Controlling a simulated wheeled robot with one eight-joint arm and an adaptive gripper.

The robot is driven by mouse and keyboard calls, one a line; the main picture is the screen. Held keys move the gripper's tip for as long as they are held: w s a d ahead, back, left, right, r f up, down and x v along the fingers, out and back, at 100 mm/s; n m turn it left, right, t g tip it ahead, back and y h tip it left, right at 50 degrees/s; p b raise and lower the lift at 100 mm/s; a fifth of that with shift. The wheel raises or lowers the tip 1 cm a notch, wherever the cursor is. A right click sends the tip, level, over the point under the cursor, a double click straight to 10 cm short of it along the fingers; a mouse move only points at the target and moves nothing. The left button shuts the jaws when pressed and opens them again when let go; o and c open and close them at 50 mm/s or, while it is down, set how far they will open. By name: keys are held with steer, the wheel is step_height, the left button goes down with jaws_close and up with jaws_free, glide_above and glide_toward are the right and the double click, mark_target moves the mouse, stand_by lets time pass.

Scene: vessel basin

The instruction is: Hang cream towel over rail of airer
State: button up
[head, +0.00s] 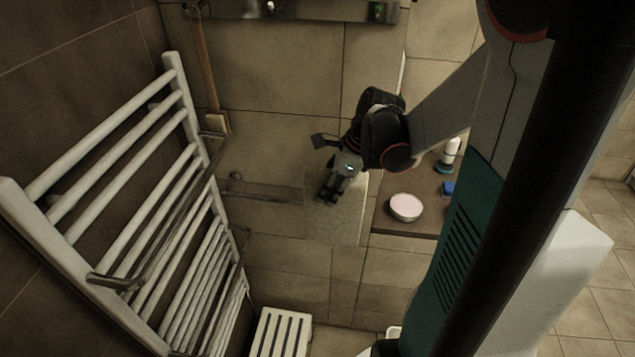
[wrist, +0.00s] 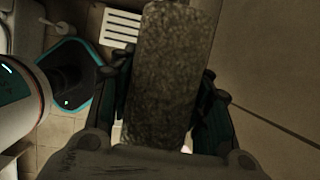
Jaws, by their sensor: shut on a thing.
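My gripper (head: 328,196) is shut on the cream towel (head: 335,222), which hangs below the fingers in the head view, pale and close in colour to the tiles behind. In the wrist view the towel (wrist: 168,75) is a mottled, greyish strip standing between the two fingers (wrist: 165,115). A white ladder-like rack (head: 105,235) with several bars is on the left wall. A dark metal rail (head: 165,232) runs along in front of its bars. The gripper and towel are to the right of both, apart from them. I cannot tell which bar is the airer's rail.
A brown shelf (head: 412,218) right of the gripper bears a pinkish round bowl (head: 405,207), a blue item (head: 448,188) and a white bottle (head: 450,152). A slatted white stool (head: 281,332) stands below. A wooden-handled brush (head: 208,80) hangs behind the rack.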

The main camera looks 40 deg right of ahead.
steer(key=shift+s+r+p, duration=0.1)
steer(key=shift+r+p, duration=4.2)
steer(key=shift+r, duration=1.45)
steer(key=shift+f, duration=0.1)
